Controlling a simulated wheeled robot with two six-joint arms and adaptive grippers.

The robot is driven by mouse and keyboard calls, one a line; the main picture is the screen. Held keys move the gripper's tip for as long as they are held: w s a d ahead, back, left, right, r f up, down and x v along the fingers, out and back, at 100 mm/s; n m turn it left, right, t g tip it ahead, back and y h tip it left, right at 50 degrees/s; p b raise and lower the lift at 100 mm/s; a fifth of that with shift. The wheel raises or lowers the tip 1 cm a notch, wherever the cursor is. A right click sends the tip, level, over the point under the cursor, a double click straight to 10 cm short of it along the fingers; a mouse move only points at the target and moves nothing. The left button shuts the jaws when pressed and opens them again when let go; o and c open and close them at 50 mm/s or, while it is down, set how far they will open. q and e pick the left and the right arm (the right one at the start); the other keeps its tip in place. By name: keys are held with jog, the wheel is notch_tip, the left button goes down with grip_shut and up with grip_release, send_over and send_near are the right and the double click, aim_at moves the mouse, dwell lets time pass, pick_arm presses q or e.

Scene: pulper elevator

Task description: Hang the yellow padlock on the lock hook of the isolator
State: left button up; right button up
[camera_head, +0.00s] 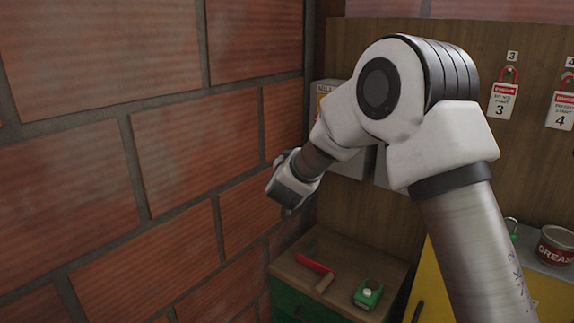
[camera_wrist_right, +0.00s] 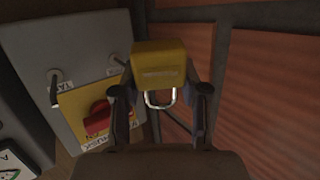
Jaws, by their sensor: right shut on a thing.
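The yellow padlock (camera_wrist_right: 160,65) is held between the two fingers of my right gripper (camera_wrist_right: 161,84) in the right wrist view. Its metal shackle (camera_wrist_right: 160,102) points down in the picture and shows clear of the fingers. The isolator has a yellow plate (camera_wrist_right: 72,100) with a red rotary knob (camera_wrist_right: 97,118), just left of the gripper in that view. I cannot pick out its lock hook. In the head view my right arm reaches to the left wall, its gripper (camera_head: 286,200) small and dark; the padlock cannot be made out there. My left gripper is not in view.
A grey box (camera_wrist_right: 75,50) bears the yellow plate. The brick wall (camera_head: 90,160) stands close on the left. Tagged padlocks (camera_head: 503,100) hang at right.

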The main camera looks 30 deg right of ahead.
jog(key=w+d+f, duration=0.1)
jog(key=w+d, duration=0.1)
jog(key=d, duration=0.5)
jog(key=shift+w+f, duration=0.25)
jog(key=shift+w, duration=0.1)
jog(key=shift+a, duration=0.1)
dwell(0.5)
jog(key=o, duration=1.3)
jog(key=shift+s, duration=0.1)
